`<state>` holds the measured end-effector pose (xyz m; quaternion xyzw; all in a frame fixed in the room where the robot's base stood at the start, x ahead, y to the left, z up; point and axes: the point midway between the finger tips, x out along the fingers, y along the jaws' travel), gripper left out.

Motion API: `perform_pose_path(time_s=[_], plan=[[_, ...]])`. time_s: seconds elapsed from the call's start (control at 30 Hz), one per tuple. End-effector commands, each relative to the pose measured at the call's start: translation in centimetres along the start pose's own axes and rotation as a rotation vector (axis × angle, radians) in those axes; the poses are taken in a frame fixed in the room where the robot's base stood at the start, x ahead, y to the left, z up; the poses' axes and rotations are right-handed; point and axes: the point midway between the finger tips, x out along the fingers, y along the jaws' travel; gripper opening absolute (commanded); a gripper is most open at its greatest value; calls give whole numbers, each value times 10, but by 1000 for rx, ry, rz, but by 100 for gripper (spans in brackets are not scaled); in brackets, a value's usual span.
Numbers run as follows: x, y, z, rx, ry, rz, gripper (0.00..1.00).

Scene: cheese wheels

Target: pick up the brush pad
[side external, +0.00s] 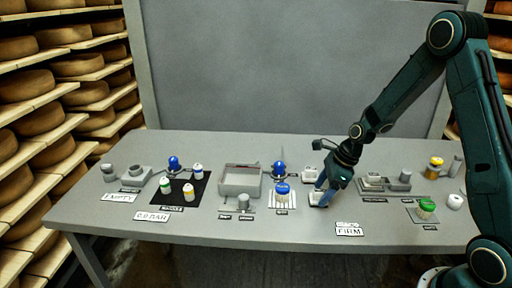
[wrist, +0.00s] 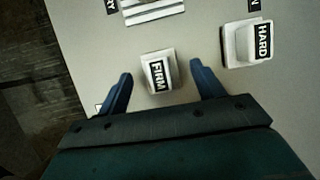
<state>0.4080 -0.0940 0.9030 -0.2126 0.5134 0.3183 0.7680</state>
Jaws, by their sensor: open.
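A pale pad-like block with a FIRM label (wrist: 149,84) lies on the grey table in the wrist view; it also shows in the side view (side external: 315,199), partly behind my gripper. A second pale block labelled HARD (wrist: 237,43) lies to its right; it appears further back in the side view (side external: 309,174). I cannot tell from their looks which is the brush pad. My gripper (side external: 323,188) points down at the FIRM block. In the wrist view its blue fingers (wrist: 161,72) are open, one on each side of that block, with gaps showing.
A striped mat (side external: 282,205) with a blue-topped jar (side external: 282,189) is close on the left. A grey tray (side external: 240,192) and a black mat (side external: 178,207) lie further left. A FIRM sign (side external: 349,229) stands at the front. A grey holder (side external: 374,185) is to the right.

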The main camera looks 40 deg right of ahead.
Motion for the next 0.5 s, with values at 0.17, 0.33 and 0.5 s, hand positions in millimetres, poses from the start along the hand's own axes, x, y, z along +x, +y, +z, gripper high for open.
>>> perform_pose_path(time_s=[0.17,0.33,0.5], plan=[[16,0,0,0,0,1,67],[20,0,0,0,-1,-1,67],[20,0,0,0,-1,-1,67]])
